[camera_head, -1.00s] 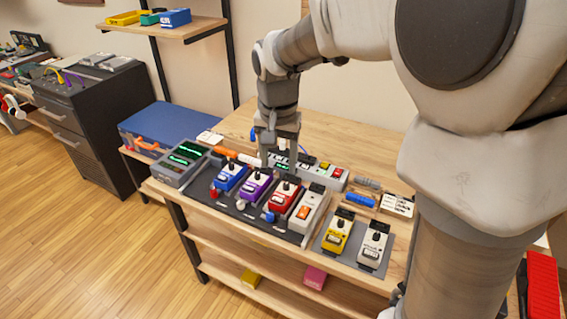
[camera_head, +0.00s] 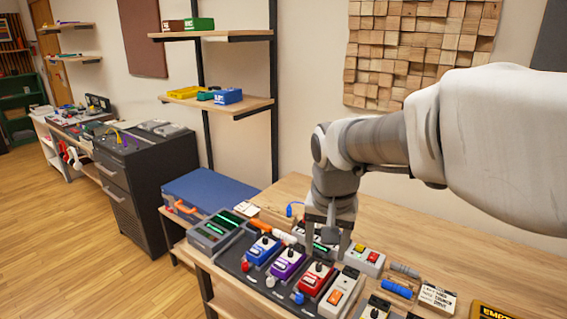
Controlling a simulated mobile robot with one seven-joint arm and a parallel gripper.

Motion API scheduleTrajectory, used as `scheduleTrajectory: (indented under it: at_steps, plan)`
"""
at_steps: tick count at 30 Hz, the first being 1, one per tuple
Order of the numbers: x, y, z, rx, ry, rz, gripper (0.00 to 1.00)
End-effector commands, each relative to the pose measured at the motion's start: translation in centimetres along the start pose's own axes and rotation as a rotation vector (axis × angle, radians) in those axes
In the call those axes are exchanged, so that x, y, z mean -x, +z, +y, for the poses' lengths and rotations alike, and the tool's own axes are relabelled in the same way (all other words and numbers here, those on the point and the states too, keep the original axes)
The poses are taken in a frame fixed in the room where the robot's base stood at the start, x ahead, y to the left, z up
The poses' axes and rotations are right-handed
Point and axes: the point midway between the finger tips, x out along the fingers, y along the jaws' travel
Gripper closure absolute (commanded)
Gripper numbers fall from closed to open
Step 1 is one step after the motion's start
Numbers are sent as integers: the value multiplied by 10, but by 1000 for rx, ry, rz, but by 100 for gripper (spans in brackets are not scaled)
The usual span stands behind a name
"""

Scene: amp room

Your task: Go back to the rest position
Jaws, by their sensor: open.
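My gripper (camera_head: 326,236) hangs pointing down over the workbench (camera_head: 470,245), just behind the row of pedals. It is open, and no object shows held in it. Its fingers partly hide a grey device behind the pedals; whether they touch it I cannot tell. My arm reaches in from the right side of the picture. In front of the gripper stand a blue pedal (camera_head: 263,250), a purple pedal (camera_head: 287,263), a red pedal (camera_head: 315,279) and a light grey pedal (camera_head: 341,292).
A grey unit with green displays (camera_head: 216,232) stands at the left end of the bench. A blue case (camera_head: 210,191) and a dark drawer cabinet (camera_head: 135,190) are further left. Wall shelves (camera_head: 222,107) rise behind. Blue and grey cylinders (camera_head: 397,289) lie to the right.

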Motion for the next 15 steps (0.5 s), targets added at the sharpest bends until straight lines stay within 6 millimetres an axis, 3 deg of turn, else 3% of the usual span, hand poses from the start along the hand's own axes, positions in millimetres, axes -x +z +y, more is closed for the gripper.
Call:
scheduleTrajectory:
  at_steps: [6,15]
  plan:
    - [36,37,32,92,-25,89,40]
    - [59,95,71,232,-54,207,40]
